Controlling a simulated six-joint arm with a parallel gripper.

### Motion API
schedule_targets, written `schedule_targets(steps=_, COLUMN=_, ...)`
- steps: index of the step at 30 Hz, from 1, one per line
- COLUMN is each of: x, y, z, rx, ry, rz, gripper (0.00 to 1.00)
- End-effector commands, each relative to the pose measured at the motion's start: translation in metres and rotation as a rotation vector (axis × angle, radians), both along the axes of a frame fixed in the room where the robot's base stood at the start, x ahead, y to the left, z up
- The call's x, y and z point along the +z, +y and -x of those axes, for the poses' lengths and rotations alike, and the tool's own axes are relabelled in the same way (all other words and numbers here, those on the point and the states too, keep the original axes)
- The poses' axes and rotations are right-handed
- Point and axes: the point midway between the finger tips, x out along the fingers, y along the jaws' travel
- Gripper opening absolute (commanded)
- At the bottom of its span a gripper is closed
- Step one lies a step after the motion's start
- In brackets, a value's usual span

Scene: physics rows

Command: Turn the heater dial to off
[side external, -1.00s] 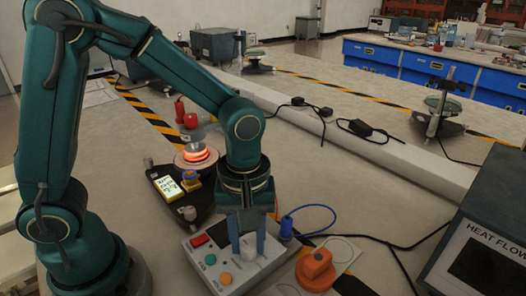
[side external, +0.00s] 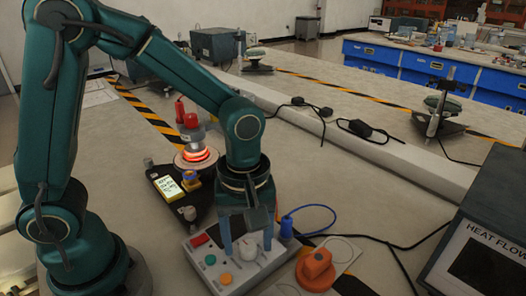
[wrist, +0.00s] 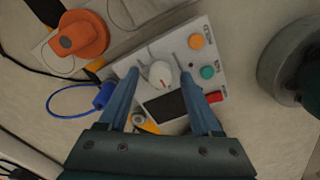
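The heater dial is a white knob (side external: 248,247) on top of a pale control box (side external: 233,275). The knob also shows in the wrist view (wrist: 160,74). Its pointer setting is too small to read for certain. My gripper (side external: 247,242) points down over the box with its two blue fingers apart. In the wrist view my gripper (wrist: 161,78) has one finger on each side of the knob, with gaps showing. The heater coil (side external: 197,154) glows orange-red beneath a metal piece with red parts.
The box has red (side external: 200,240), green (side external: 210,260) and orange (side external: 225,279) buttons and a dark display (wrist: 165,106). A blue plug (side external: 286,227) with a cable and an orange knob-like piece (side external: 318,264) lie close on the right. A heat-flow unit (side external: 480,235) stands further right.

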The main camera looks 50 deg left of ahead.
Motion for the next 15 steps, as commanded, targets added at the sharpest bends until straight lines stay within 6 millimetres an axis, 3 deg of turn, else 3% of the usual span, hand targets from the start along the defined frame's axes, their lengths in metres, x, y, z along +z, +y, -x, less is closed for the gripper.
schedule_targets(steps=8, x=0.006, y=0.0, z=-0.001, rx=-0.001, ry=-0.002, rz=0.0, gripper=0.66)
schedule_targets(steps=15, x=0.037, y=0.0, z=-0.001, rx=-0.001, ry=-0.006, rz=0.002, gripper=0.66)
